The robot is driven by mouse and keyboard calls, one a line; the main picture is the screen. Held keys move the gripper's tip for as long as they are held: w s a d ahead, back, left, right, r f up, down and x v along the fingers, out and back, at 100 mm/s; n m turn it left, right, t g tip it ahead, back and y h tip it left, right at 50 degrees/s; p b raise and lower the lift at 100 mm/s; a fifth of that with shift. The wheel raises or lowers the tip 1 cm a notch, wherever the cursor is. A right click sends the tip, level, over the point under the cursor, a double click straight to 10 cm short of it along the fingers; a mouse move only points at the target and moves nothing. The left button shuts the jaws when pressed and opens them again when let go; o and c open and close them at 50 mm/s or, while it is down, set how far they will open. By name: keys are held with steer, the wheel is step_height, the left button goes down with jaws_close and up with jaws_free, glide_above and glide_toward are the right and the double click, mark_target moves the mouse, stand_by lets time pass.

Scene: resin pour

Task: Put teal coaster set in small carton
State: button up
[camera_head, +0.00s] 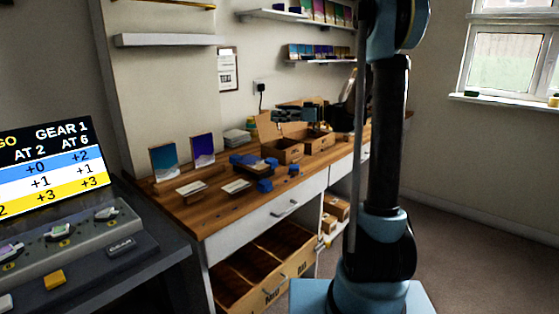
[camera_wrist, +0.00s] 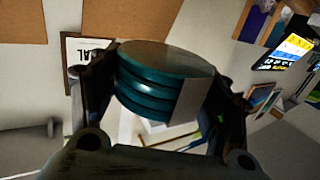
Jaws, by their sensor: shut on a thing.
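The teal coaster set (camera_wrist: 165,80) is a stack of round teal discs with a pale band, held between the two fingers of my gripper (camera_wrist: 160,92) in the wrist view. In the head view my gripper (camera_head: 284,115) hangs over the workbench, above and beside two open cardboard cartons. The left carton (camera_head: 288,154) stands nearer the bench front, with a flap raised; the right carton (camera_head: 320,144) stands just behind it. I cannot tell for sure which is the small carton. The coaster set is too small to make out in the head view.
Blue items (camera_head: 264,186) and two small pale-topped blocks lie on the wooden bench (camera_head: 215,208) left of the cartons. Two coloured panels (camera_head: 203,149) stand at the back left. An open drawer (camera_head: 262,268) juts out below. The bench's front left is clear.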

step_height(320, 180, down, 10)
steer(key=shift+r, duration=0.15)
steer(key=shift+f, duration=0.2)
stand_by(0.6)
steer(key=shift+f, duration=0.25)
steer(key=shift+s+f, duration=0.2)
steer(key=shift+s, duration=0.05)
steer(key=o, duration=1.2)
steer(key=shift+s, duration=0.1)
steer(key=shift+o, duration=0.2)
steer(key=shift+r, duration=0.1)
